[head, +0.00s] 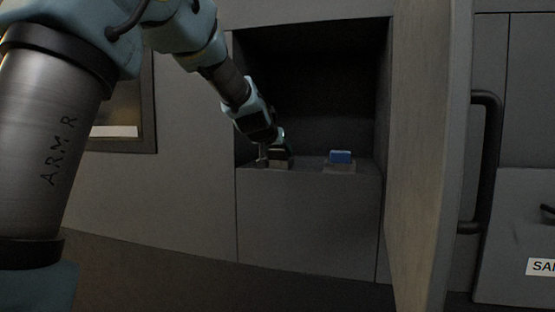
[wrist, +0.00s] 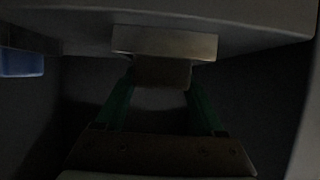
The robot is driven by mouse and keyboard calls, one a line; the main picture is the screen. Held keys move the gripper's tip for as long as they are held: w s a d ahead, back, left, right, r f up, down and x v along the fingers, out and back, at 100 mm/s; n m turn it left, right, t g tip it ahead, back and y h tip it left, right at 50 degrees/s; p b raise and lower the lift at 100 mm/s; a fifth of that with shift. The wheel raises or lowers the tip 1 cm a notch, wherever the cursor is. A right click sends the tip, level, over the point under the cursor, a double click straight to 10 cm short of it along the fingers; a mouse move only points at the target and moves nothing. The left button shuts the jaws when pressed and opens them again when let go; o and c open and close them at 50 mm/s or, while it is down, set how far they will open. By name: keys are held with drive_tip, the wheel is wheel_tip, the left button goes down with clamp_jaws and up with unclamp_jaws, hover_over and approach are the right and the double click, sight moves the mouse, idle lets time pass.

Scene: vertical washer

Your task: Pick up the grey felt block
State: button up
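The grey felt block (wrist: 162,72) is a dark grey-brown piece in the dim wrist view, set against a paler beige stand (wrist: 165,42). In the head view, the arm reaches into a dark recess and the block is largely hidden at my gripper (head: 272,155). In the wrist view, my gripper (wrist: 160,84) has two green fingers spread apart, with the tips at either side of the block. I see no clear squeeze, and the shade hides whether the tips touch it. The block appears to rest against its stand.
A blue block (head: 340,156) sits on another stand (head: 340,168) to the right on the same ledge (head: 308,163); it also shows in the wrist view (wrist: 20,62). The recess walls are close on both sides. An open door panel (head: 425,150) stands to the right.

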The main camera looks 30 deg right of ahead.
drive_tip(key=c, duration=0.8)
